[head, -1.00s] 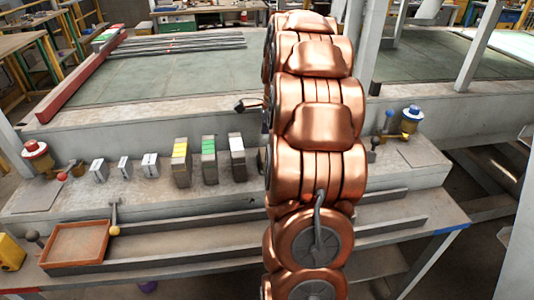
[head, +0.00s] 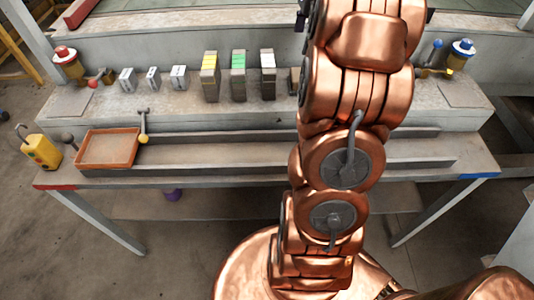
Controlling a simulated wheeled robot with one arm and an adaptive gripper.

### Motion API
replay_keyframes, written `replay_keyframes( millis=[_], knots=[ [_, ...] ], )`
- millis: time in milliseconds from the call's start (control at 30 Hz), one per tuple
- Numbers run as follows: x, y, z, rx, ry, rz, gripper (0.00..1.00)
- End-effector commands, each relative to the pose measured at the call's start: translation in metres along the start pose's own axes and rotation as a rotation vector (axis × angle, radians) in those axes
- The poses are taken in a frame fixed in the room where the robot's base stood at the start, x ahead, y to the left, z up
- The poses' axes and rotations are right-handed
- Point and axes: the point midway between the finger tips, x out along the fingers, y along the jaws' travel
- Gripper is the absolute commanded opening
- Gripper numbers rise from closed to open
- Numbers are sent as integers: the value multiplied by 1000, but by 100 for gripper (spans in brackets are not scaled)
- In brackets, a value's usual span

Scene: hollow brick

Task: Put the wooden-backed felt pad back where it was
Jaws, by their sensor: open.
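I cannot pick out the wooden-backed felt pad for certain. In the head view a row of upright grey blocks stands on the ledge: one with a yellow band (head: 210,78), one with a green band (head: 238,78) and one with a white band (head: 268,77). Right of them a brownish upright piece (head: 293,82) is partly covered by my arm; I cannot tell what it is. My copper arm rises over the ledge, and my gripper is hidden behind it or out of frame, so its hold on anything does not show.
Three small pale blocks (head: 152,79) stand left on the ledge. An orange-rimmed tray (head: 107,148) and a yellow padlock-shaped block (head: 41,151) sit at the front left. A red-capped fixture (head: 66,60) and a blue-capped one (head: 461,52) stand at the ends. Long rails line the front.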

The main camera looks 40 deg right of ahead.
Motion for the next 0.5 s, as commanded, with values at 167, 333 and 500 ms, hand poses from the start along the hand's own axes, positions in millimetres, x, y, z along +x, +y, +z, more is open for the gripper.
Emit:
replay_keyframes(
  millis=[167,333,500],
  knots=[
    [7,43,57,-300,8,35,100],
    [20,98,105,-648,15,75,100],
    [37,160,137,-988,17,121,100]
  ],
)
